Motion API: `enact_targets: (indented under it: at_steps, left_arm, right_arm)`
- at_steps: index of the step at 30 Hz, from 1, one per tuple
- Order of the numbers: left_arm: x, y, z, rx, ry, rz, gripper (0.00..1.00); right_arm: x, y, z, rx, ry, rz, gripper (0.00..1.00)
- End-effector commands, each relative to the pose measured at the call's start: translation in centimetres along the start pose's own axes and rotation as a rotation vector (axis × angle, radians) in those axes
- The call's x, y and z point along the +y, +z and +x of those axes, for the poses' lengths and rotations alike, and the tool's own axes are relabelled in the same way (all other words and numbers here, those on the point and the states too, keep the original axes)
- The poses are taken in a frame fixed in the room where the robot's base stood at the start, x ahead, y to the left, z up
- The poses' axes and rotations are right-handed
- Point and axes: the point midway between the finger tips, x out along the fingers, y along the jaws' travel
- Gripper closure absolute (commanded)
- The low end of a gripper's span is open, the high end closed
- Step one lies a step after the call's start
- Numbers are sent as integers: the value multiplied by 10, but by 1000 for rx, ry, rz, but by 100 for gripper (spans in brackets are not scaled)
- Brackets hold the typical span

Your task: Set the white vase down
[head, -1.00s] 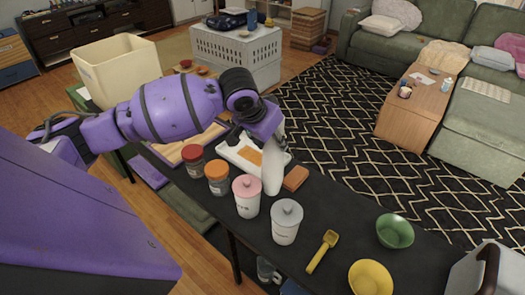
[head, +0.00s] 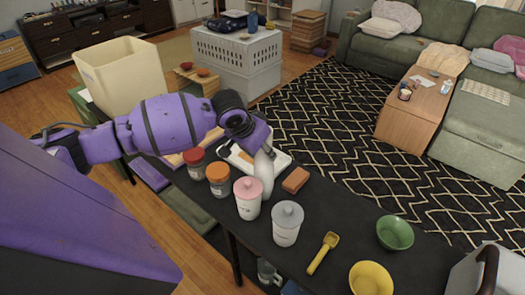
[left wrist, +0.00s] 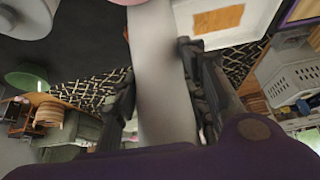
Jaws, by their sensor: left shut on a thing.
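The white vase (head: 264,174) is upright over the dark table (head: 335,205), behind the pink-lidded jar and beside the white tray. My left gripper (head: 262,148) is shut on its upper part. In the left wrist view the vase (left wrist: 160,70) runs between the two fingers of my left gripper (left wrist: 158,95). The vase's lower end is partly hidden by the pink-lidded jar (head: 248,200), so I cannot tell whether it touches the table. My right gripper is not in view.
A grey-lidded jar (head: 286,225), an orange-lidded jar (head: 219,182) and a red-lidded jar (head: 194,163) stand close by. The white tray (head: 281,161) and a brown block (head: 296,180) lie near the vase. A yellow scoop (head: 322,252) and green bowl (head: 395,233) are farther right.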

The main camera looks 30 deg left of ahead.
Motion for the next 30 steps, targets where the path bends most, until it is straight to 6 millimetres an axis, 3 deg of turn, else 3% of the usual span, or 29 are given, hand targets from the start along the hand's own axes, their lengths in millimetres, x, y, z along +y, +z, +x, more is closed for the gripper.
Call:
enact_targets:
  at_steps: [7,16,17,18,21,30]
  left_arm:
    - [-1,-2,2,8,-3,1,100]
    - [0,0,4,8,-2,1,100]
    - [0,2,5,2,-2,0,57]
    - [0,2,5,2,-2,0,52]
    - [0,3,5,2,-2,0,41]
    - [0,2,5,1,-2,1,41]
  right_arm:
    - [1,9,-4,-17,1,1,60]
    - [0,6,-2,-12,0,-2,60]
    - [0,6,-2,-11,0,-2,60]
    - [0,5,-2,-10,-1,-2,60]
    - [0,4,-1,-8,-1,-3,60]
    - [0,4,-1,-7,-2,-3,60]
